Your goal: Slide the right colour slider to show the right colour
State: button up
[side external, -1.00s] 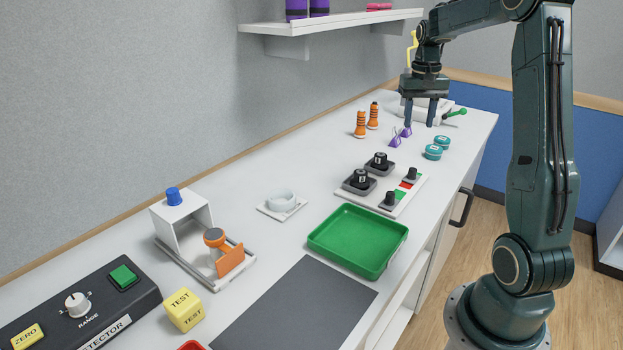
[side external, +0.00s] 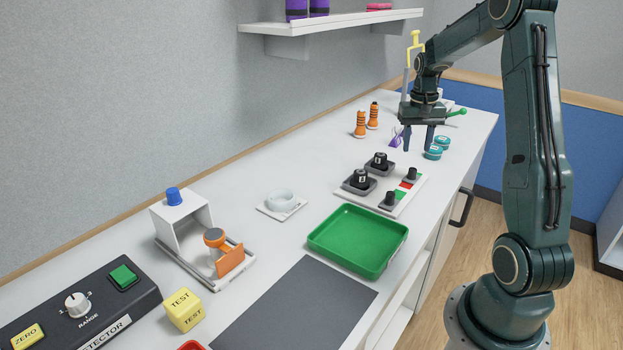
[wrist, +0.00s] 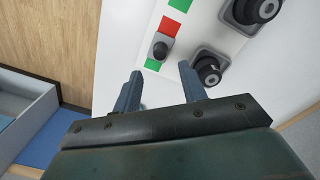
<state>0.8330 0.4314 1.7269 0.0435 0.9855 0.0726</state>
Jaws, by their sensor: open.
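A white panel (side external: 410,200) on the bench carries two sliders with dark knobs. The far slider knob (side external: 411,175) has a red patch (side external: 406,185) on its near side; in the wrist view the knob (wrist: 161,47) sits between a red patch (wrist: 169,27) and a green patch (wrist: 152,64). The near slider knob (side external: 389,199) has a green patch (side external: 400,194) beside it; I cannot see its full track in the wrist view. My gripper (side external: 418,147) is open and empty, above the bench beyond the panel. In the wrist view its fingers (wrist: 162,78) point toward the far knob, apart from it.
Two black knobs on dark bases (side external: 359,182) (side external: 379,163) stand beside the sliders. Teal discs (side external: 433,152), a purple cone (side external: 396,138) and orange pieces (side external: 360,124) are near my gripper. A green tray (side external: 358,240) lies nearer the camera.

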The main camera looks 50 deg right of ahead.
aim_at(413, 169)
jog(key=shift+s+f, duration=0.1)
jog(key=shift+f, duration=3.4)
jog(key=shift+d, duration=0.1)
grip_shut()
